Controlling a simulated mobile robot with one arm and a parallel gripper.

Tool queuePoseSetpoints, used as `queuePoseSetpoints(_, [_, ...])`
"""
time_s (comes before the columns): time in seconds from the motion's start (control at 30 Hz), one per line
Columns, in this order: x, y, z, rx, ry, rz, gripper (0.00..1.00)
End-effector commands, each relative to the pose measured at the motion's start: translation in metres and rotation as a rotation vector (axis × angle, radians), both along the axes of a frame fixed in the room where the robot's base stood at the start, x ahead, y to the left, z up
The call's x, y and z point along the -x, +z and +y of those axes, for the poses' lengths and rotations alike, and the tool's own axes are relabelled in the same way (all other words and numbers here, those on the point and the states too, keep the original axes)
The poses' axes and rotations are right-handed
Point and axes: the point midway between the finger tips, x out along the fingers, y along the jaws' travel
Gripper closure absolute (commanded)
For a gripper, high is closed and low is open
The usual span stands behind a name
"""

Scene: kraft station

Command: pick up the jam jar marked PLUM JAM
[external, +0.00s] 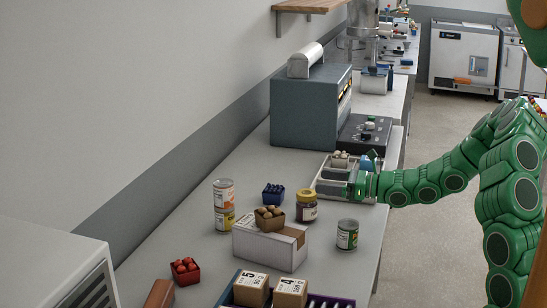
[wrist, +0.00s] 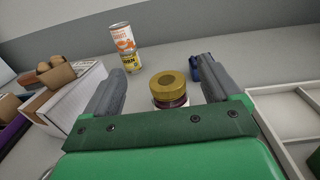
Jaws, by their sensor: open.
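A jar (external: 306,205) with a gold-brown lid stands upright on the bench; its label is too small to read in the external view. In the wrist view the jar (wrist: 169,88) shows its lid and a strip of dark red contents, with its lower part hidden behind my gripper's green body. My gripper (external: 327,184) points left, close to the jar on its right. In the wrist view my gripper (wrist: 163,72) is open, with one grey finger to each side of the jar in the picture. I cannot tell whether the jar is between the fingertips or just beyond them.
Two stacked cans (external: 223,205) stand left of the jar; a single can (external: 347,234) stands to its right. A blue basket (external: 273,193) and a white box (external: 268,246) bearing a brown basket (external: 269,217) are close by. A pale tray (external: 331,188) lies beside my gripper.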

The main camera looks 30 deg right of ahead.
Motion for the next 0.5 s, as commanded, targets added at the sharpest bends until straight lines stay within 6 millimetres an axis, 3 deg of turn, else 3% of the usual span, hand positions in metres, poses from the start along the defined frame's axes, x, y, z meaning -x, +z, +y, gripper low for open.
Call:
queuePoseSetpoints(0.1, [0.0, -0.027, 0.0, -0.002, 0.001, 0.004, 0.1])
queuePoseSetpoints(0.2, [0.0, -0.039, 0.0, 0.001, 0.001, 0.002, 0.1])
queuePoseSetpoints(0.5, [-0.005, -0.049, 0.006, 0.002, 0.003, -0.001, 0.1])
